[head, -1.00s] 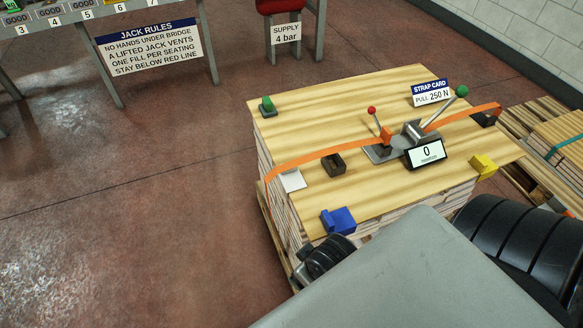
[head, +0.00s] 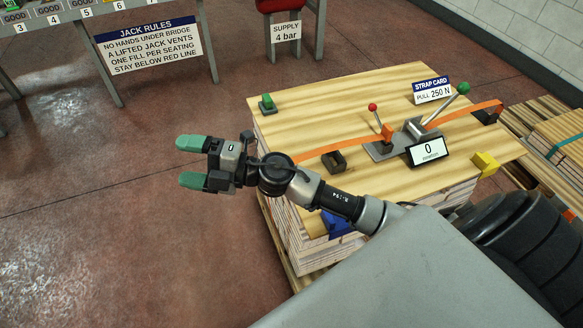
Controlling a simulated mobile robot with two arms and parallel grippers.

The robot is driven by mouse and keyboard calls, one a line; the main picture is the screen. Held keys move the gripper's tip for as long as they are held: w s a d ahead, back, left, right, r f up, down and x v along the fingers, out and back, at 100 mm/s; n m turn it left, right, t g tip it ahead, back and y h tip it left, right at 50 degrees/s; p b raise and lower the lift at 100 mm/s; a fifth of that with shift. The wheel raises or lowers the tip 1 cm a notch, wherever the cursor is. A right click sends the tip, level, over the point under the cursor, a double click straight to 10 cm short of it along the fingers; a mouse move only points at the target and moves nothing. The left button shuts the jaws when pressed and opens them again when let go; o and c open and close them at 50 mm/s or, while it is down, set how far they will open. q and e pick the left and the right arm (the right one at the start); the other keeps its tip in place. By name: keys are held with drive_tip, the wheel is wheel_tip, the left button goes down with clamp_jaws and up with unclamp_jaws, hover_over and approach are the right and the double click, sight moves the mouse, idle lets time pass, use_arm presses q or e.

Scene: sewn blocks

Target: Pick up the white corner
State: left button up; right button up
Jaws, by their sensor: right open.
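My right gripper (head: 189,161) is out past the left side of the board stack (head: 395,98), over the floor in the picture. Its two green-tipped fingers point left and stand apart, with nothing between them. The white corner does not show now; my right wrist and arm cover the near-left edge of the stack where it sat at the end of the orange strap (head: 345,148). My left gripper is not in view.
A blue corner (head: 334,226) shows partly behind my arm. A green corner (head: 267,103), a yellow corner (head: 485,164) and a dark block (head: 334,162) sit on the stack. The strap tensioner (head: 384,147) and its display (head: 427,151) stand at the middle right. Floor to the left is clear.

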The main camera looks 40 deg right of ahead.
drive_tip(key=w+d+f+n+g+h, duration=0.1)
drive_tip(key=d+f+n+g+h, duration=0.35)
drive_tip(key=f+n+g, duration=0.45)
drive_tip(key=d+g+h, duration=0.1)
drive_tip(key=d+h, duration=0.2)
drive_tip(key=d, duration=0.3)
drive_tip(key=w+d+m+g+h, duration=0.1)
drive_tip(key=d+h, duration=0.3)
drive_tip(key=d, duration=0.3)
drive_tip(key=d+g+h, duration=0.1)
drive_tip(key=d+h, duration=0.3)
drive_tip(key=d, duration=0.3)
drive_tip(key=shift+w+r+m, duration=0.15)
drive_tip(key=shift+w+m, duration=0.25)
wheel_tip(320, 180, down, 5)
drive_tip(key=shift+f+b, duration=0.15)
drive_tip(key=shift+b, duration=0.3)
drive_tip(key=f, duration=0.5)
drive_tip(key=shift+s+a, duration=0.2)
drive_tip(key=shift+s, duration=0.05)
drive_tip(key=c, duration=1)
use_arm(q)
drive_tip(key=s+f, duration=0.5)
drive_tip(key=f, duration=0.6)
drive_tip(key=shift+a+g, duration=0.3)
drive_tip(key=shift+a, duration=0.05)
